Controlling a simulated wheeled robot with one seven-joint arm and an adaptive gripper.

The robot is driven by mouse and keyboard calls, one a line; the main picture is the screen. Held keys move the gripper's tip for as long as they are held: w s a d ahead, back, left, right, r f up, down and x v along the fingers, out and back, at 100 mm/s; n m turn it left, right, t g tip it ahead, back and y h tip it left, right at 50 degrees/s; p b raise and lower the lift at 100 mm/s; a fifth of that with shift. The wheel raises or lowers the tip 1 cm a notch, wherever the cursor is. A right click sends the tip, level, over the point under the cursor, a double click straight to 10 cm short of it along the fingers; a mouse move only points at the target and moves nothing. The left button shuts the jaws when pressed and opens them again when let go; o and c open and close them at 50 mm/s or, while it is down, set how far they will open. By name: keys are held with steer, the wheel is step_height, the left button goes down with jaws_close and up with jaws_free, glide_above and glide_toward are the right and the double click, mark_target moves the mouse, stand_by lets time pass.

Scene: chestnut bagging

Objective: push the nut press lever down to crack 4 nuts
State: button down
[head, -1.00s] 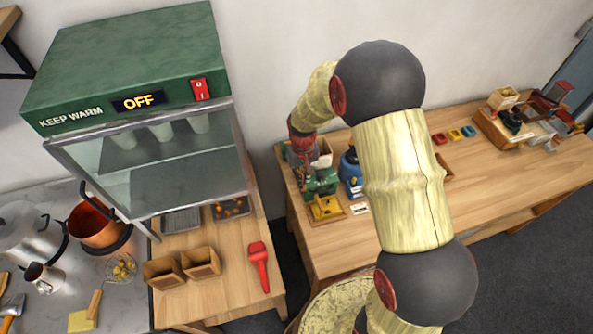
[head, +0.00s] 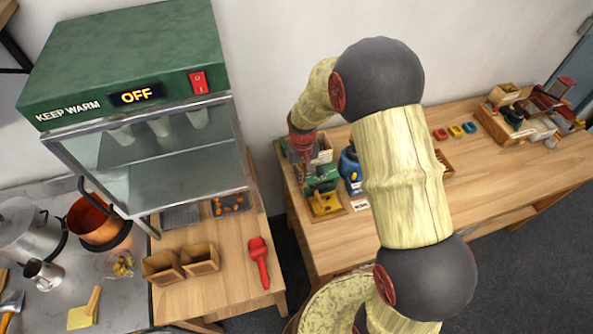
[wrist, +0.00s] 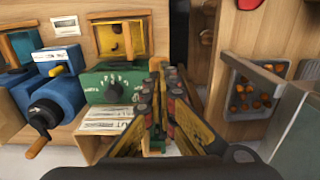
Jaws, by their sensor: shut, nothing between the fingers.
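A green machine with a dial (wrist: 115,85) and a yellow tray stands at the left end of the long table; I take it for the nut press. It also shows in the head view (head: 320,181). My gripper (wrist: 160,75) is shut and empty, beside the dial's right side in the wrist view. In the head view my gripper (head: 301,150) is low over the back of the green machine. I cannot make out the lever; my gripper covers that part. Whether the fingers touch the machine cannot be told. The nuts in it cannot be made out.
A blue machine with a crank (wrist: 55,105) stands close beside the green one. A tray of chestnuts (wrist: 250,95) lies on the neighbouring table across a narrow gap. The green warming cabinet (head: 130,50) reads OFF. The middle of the long table (head: 500,190) is clear.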

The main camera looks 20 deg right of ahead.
steer(key=shift+f, duration=0.25)
steer(key=shift+f+b, duration=0.7)
steer(key=shift+f, duration=0.3)
steer(key=shift+s, duration=0.1)
steer(key=shift+s+f+b, duration=0.15)
steer(key=shift+f+b, duration=0.55)
steer(key=shift+f, duration=0.55)
